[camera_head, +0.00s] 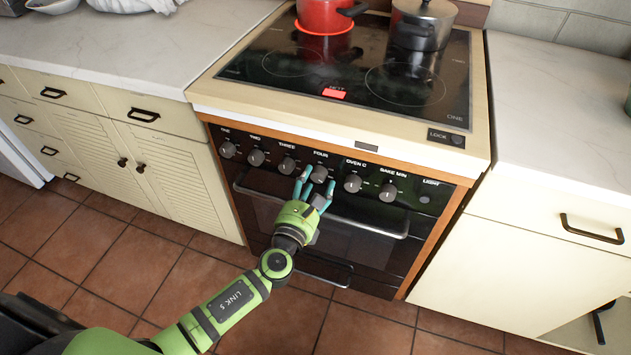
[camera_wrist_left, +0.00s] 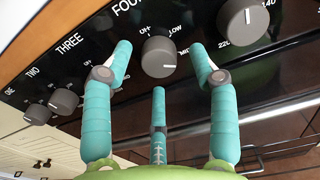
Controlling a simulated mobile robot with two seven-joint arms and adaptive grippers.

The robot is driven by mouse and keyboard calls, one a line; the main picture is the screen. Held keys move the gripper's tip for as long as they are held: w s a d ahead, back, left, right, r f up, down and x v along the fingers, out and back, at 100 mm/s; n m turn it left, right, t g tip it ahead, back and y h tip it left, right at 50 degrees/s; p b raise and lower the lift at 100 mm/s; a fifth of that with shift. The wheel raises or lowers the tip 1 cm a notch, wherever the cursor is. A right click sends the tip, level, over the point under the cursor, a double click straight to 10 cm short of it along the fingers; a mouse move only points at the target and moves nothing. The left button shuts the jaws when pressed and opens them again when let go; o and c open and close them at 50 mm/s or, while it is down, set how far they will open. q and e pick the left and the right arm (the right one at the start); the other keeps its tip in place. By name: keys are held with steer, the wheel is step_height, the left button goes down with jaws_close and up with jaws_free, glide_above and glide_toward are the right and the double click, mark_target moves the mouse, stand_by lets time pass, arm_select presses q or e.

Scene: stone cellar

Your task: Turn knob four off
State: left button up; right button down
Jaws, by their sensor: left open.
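Knob four (camera_head: 320,172) is a dark grey dial on the stove's front panel, under the label FOUR. My left gripper (camera_head: 317,184) is open in front of the knob. In the left wrist view its teal fingers (camera_wrist_left: 160,62) spread to both sides of the knob, with gaps visible, and a third finger is below it. I see no grip on the knob. My right gripper is not in view.
Other knobs flank it: knob three (camera_head: 287,165) and the oven knob (camera_head: 353,183). An oven handle bar (camera_head: 340,220) runs below. A red pot (camera_head: 325,15) stands over a glowing ring, and a steel pot (camera_head: 420,25) stands at the right. Floor in front looks clear.

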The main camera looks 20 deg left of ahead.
arm_select(q)
steer(key=shift+w, duration=0.5)
steer(key=c, duration=1.1)
steer(key=shift+c, duration=0.2)
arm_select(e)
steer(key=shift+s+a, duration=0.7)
arm_select(q)
steer(key=shift+f, duration=0.1)
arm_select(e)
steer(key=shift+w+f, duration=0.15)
